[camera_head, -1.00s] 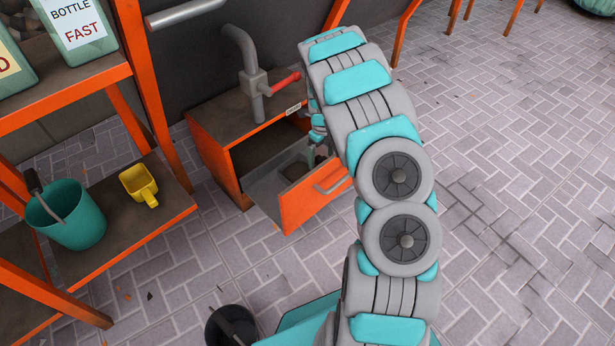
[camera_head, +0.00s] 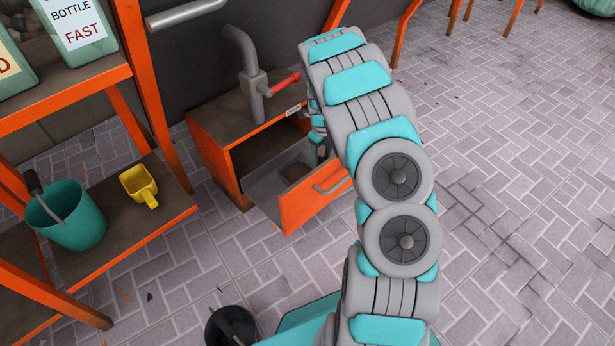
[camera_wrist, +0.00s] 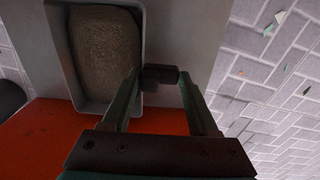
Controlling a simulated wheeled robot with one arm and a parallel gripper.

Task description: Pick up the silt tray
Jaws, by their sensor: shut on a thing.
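The silt tray (camera_wrist: 62,60) is a grey open tray holding a rough brown block of silt (camera_wrist: 106,45). It sits inside the pulled-out drawer with the orange front (camera_head: 314,205). In the head view only part of the silt (camera_head: 294,171) shows inside the drawer. My gripper (camera_wrist: 160,76) is shut on a small dark handle at the tray's side, with one finger on each side of it. In the head view my arm hides most of the gripper.
The drawer belongs to a low orange cabinet (camera_head: 213,160) with a grey pipe (camera_head: 252,85) and red lever on top. An orange shelf at left holds a teal bucket (camera_head: 78,228) and yellow scoop (camera_head: 139,186).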

